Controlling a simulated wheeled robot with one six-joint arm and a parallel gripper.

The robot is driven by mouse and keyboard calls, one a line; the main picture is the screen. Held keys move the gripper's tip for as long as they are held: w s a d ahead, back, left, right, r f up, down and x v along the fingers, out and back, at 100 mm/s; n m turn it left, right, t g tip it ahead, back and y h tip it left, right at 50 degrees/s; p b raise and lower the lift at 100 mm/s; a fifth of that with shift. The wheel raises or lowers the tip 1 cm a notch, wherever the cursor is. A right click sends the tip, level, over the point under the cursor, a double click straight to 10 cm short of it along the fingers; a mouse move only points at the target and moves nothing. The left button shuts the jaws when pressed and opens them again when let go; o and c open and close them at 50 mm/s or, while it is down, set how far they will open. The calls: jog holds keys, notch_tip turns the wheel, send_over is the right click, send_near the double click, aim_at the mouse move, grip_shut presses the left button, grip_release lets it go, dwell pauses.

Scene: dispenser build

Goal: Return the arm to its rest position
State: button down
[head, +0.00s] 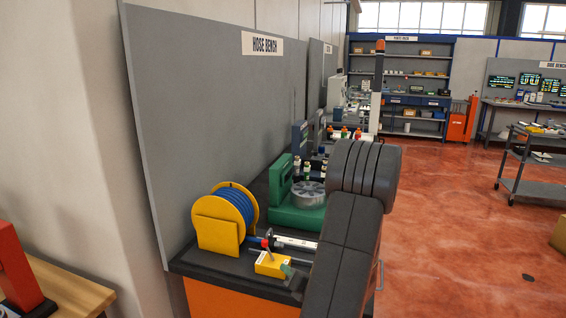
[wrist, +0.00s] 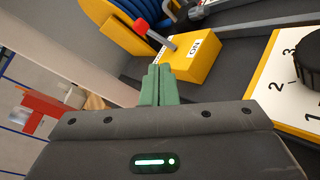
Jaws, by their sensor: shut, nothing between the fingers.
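My gripper (wrist: 157,78) shows in the wrist view with its two green fingers pressed together and nothing between them. Just beyond the fingertips is a yellow block (wrist: 197,62) with a white label and a red-tipped lever; I cannot tell whether the fingers touch it. In the head view my dark arm reaches over the right side of the hose bench (head: 225,282), bent at a raised joint. The gripper body is mostly hidden behind the arm there.
A yellow reel of blue hose (head: 218,238) and a green fixture with a grey rotor (head: 310,193) stand on the bench. A numbered panel with a black dial (wrist: 311,62) is close right in the wrist view. Open red floor (head: 450,240) lies right of the arm.

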jog(key=v, duration=0.8)
jog(key=shift+s+d+b, duration=0.15)
jog(key=shift+d+b, duration=0.1)
jog(key=shift+b, duration=0.05)
